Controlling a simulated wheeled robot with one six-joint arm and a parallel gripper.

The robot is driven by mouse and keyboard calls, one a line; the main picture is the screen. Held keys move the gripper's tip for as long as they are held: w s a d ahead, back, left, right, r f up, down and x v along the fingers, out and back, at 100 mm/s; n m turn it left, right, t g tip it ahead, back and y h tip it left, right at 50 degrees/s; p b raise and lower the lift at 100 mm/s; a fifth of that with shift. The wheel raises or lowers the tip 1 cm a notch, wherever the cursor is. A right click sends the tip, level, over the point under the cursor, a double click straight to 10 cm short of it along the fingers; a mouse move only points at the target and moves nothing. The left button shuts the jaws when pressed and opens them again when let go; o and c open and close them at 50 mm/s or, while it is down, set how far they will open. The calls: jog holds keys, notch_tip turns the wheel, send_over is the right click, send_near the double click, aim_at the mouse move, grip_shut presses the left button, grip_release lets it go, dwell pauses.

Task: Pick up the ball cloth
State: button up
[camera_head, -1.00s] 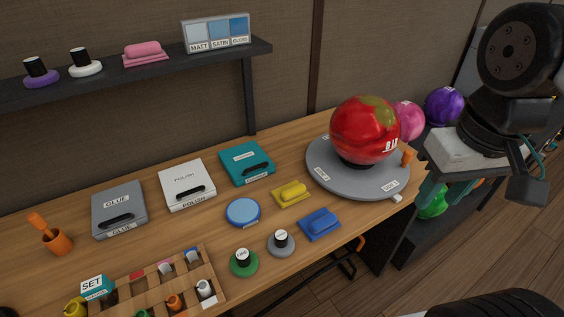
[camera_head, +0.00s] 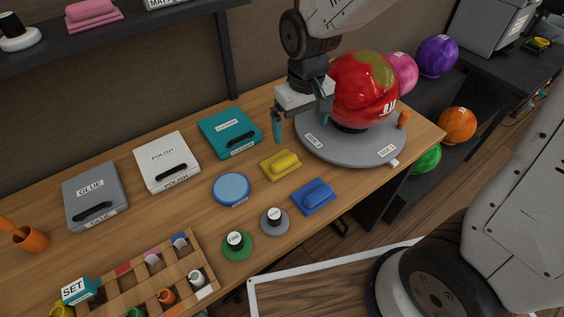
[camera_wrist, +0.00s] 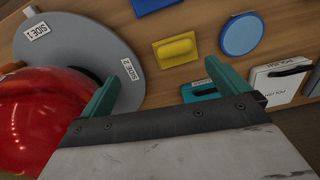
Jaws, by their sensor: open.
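No label in view names the ball cloth. Three similar pads with rounded tops could be cloths: a yellow one (camera_head: 282,164), a blue one (camera_head: 314,196), both on the wooden table, and a pink one (camera_head: 94,12) on the shelf. The wrist view shows the yellow pad (camera_wrist: 174,48) beyond my fingertips and part of the blue pad (camera_wrist: 150,5) at the top edge. My gripper (camera_head: 302,118) is open and empty, with teal fingers, above the table beside the red ball (camera_head: 362,88), behind the yellow pad. The fingers also show in the wrist view (camera_wrist: 163,76).
The red ball sits on a grey turntable (camera_head: 345,150) close to my gripper. A blue round tin (camera_head: 231,188), teal case (camera_head: 229,131), white case (camera_head: 167,162) and grey case (camera_head: 95,195) stand left. Grey and green pucks (camera_head: 237,245) and a divided wooden tray (camera_head: 200,268) are in front.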

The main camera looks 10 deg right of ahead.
jog(key=n, duration=0.1)
send_over(282, 157)
jog(key=f, duration=0.6)
jog(key=shift+s+a+f, duration=0.1)
jog(key=shift+s+f, duration=0.2)
jog(key=f, duration=0.7)
jog(key=shift+w+f, duration=0.25)
jog(key=shift+f, duration=0.05)
jog(key=c, duration=0.7)
